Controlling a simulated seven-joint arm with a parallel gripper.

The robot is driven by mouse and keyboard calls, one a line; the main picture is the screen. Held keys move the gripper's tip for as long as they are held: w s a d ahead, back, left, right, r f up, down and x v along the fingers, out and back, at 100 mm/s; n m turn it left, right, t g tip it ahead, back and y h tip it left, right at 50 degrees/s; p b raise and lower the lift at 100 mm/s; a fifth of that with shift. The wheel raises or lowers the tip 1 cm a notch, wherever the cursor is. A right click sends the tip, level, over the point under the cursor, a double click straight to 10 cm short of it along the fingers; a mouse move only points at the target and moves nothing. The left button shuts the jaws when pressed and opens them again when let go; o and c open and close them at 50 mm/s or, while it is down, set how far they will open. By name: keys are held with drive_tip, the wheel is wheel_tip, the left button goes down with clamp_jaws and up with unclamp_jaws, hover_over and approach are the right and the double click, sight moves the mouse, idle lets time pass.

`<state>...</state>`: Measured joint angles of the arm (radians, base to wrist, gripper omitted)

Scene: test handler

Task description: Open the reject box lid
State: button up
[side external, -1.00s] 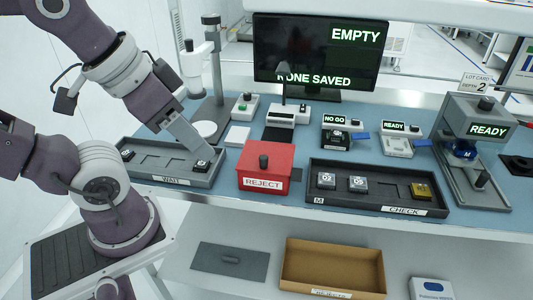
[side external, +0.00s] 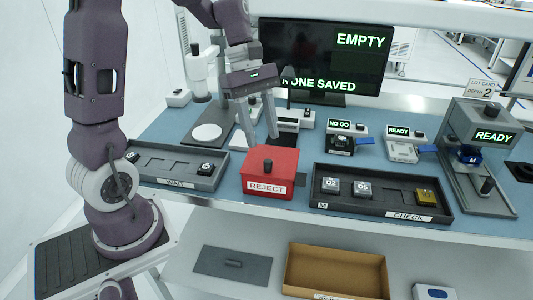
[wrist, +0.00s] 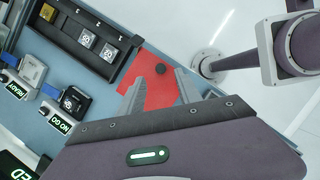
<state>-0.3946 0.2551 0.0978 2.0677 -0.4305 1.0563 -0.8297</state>
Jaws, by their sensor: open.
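The reject box is red, with a red lid (side external: 272,160) and a white REJECT label (side external: 268,188) on its front. The lid lies shut on the box, and a dark round knob (side external: 267,165) stands on its top. My gripper (side external: 259,141) is open and empty, with its fingers pointing down above and slightly behind the lid. In the wrist view the red lid (wrist: 150,90) lies beyond my fingertips (wrist: 157,78), and the knob (wrist: 160,68) shows past the gap between them. The fingers look apart from the knob.
The WAIT tray (side external: 176,182) stands left of the box and the CHECK tray (side external: 385,210) right of it, both holding small blocks. Small devices and a monitor (side external: 318,60) stand behind. A tan bin (side external: 335,270) sits on the shelf below.

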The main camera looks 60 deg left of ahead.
sight(268, 160)
drive_tip(key=x, duration=0.5)
drive_tip(key=shift+d+f, duration=0.15)
drive_tip(key=shift+f, duration=0.15)
clamp_jaws()
idle(1.0)
